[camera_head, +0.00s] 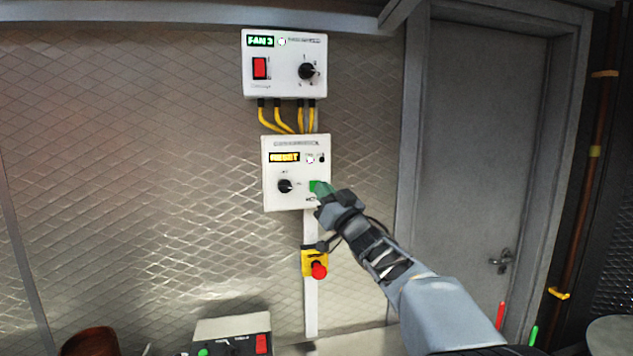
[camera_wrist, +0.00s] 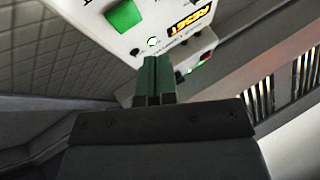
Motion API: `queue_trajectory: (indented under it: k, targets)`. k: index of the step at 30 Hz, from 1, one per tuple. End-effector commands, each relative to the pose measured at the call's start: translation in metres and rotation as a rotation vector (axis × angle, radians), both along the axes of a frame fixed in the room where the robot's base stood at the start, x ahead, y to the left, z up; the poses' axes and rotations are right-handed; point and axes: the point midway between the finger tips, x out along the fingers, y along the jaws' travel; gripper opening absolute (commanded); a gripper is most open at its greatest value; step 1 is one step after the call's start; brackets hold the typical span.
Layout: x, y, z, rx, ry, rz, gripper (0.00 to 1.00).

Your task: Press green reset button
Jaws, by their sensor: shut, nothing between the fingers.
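The green reset button (camera_head: 314,186) is on the lower right of a white control box (camera_head: 276,200) on the wall. Its display reads RESET in yellow. In the wrist view the green button (camera_wrist: 123,16) shows at the upper left, beyond and to the left of my fingertips. My gripper (camera_head: 322,190) is shut and empty, with green fingers, right at the button in the head view and partly covering it. In the wrist view my gripper (camera_wrist: 151,62) shows both fingers together. I cannot tell whether the fingertips touch the box.
A FAN 3 box (camera_head: 286,85) with a red switch and knob hangs above, joined by yellow cables (camera_head: 283,117). A black knob (camera_head: 285,186) is left of the button. A red emergency button (camera_head: 319,270) sits below. A grey door (camera_head: 480,150) is at right.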

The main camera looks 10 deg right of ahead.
Motion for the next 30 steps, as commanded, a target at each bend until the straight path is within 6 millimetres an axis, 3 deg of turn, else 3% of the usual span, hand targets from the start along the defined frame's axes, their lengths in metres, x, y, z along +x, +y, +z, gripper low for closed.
queue_trajectory:
  k: [12, 30]
  targets:
    - [0.026, 0.000, 0.000, 0.000, 0.000, 0.000, 0.00]
    - [0.027, 0.000, 0.000, 0.000, -0.001, 0.000, 0.00]
